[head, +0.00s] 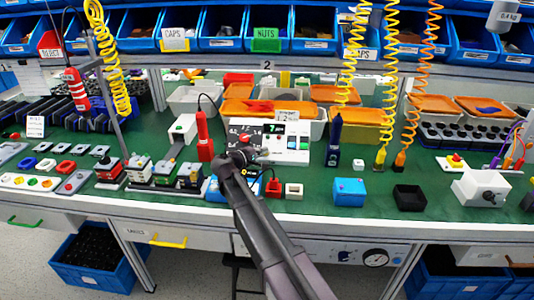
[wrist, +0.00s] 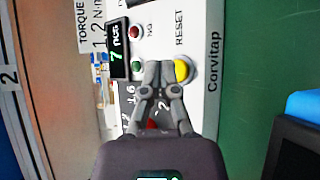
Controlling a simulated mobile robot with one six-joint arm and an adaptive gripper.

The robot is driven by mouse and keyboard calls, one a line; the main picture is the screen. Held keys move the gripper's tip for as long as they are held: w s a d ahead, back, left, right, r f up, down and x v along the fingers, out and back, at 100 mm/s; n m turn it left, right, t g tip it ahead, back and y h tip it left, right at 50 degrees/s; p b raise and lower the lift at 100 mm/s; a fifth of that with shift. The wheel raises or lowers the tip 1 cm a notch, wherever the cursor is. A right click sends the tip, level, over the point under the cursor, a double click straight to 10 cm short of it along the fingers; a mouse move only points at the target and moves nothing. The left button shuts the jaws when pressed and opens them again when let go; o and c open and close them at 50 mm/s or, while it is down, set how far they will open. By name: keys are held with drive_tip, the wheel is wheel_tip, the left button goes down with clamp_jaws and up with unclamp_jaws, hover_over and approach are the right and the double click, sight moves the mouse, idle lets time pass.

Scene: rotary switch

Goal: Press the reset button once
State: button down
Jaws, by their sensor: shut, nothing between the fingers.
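The yellow reset button (wrist: 182,70) sits on the white Corvitap panel (wrist: 212,30), beside the printed word RESET. My gripper (wrist: 158,68) is shut and empty. In the wrist view its fingertips appear just left of the button, and one finger overlaps the button's left edge. I cannot tell whether they touch it. In the head view the white tester (head: 300,142) stands on the bench, and my gripper (head: 243,155) is in front of its left part. I cannot make out the button there; my gripper may hide it.
A red lamp (wrist: 135,32), a green lamp (wrist: 137,66) and a lit display (wrist: 117,50) are near the button. A red knob (wrist: 152,125) is partly behind my fingers. A red screwdriver (head: 204,137) hangs left of the tester; a blue box (head: 350,192) stands front right.

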drive_tip(key=shift+w+d+f+b, duration=0.1)
drive_tip(key=shift+w+f+b, duration=0.5)
drive_tip(key=shift+w+b, duration=0.1)
idle(2.0)
drive_tip(key=shift+s+r+p, duration=0.15)
drive_tip(key=shift+s+p, duration=0.1)
drive_tip(key=shift+p, duration=0.1)
drive_tip(key=shift+s+r, duration=0.25)
drive_tip(key=shift+s, duration=0.05)
drive_tip(key=shift+p, duration=0.3)
drive_tip(key=shift+s+a+r+p, duration=0.2)
drive_tip(key=shift+s+r+p, duration=1.55)
drive_tip(key=shift+s+r, duration=0.05)
